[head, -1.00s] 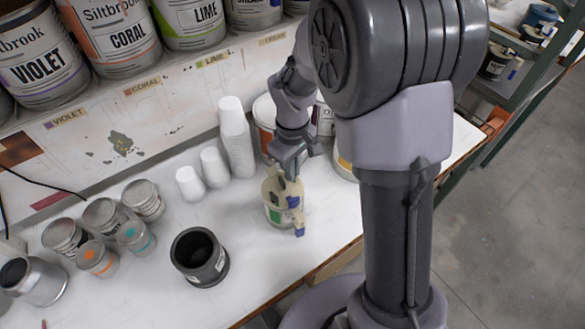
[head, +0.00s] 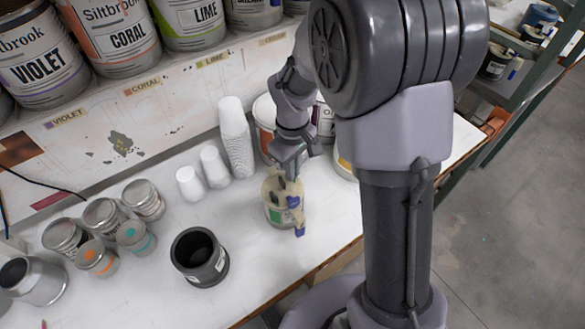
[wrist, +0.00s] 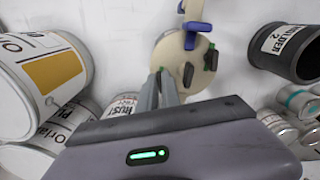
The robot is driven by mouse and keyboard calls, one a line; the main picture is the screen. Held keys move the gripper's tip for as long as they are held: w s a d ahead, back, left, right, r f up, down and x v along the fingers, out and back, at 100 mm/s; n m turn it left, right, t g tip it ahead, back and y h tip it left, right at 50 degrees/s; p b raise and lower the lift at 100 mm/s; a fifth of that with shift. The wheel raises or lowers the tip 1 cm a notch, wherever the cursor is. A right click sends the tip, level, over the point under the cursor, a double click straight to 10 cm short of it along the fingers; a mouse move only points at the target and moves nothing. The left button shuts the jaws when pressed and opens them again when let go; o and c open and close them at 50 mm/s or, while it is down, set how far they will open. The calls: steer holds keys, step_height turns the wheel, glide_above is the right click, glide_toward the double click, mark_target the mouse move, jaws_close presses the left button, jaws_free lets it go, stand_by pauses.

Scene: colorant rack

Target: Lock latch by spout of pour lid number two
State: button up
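A cream pour lid (head: 270,190) with blue and black parts sits on a can with a green label patch (head: 274,214) near the bench's right side. In the wrist view, the round lid (wrist: 172,62) shows a blue-tipped spout (wrist: 192,10) at the top, a blue piece across it (wrist: 197,27), and two black latch-like pieces, one by the spout side (wrist: 210,60) and one nearer (wrist: 188,74). My gripper (wrist: 160,74) comes down at the lid's near edge, its narrow fingers together and seemingly empty. I cannot tell whether they touch the lid. No lid number is readable.
An open black holder (head: 199,257), labelled with a 2 in the wrist view (wrist: 288,50), stands left of the can. Small tins (head: 102,215) are further left. Stacked white cups (head: 236,138) and larger cans (head: 265,118) stand behind. Bench front is clear.

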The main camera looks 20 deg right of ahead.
steer(key=o, duration=0.4)
step_height(320, 180, up, 17)
steer(key=p, duration=0.4)
steer(key=shift+r, duration=0.2)
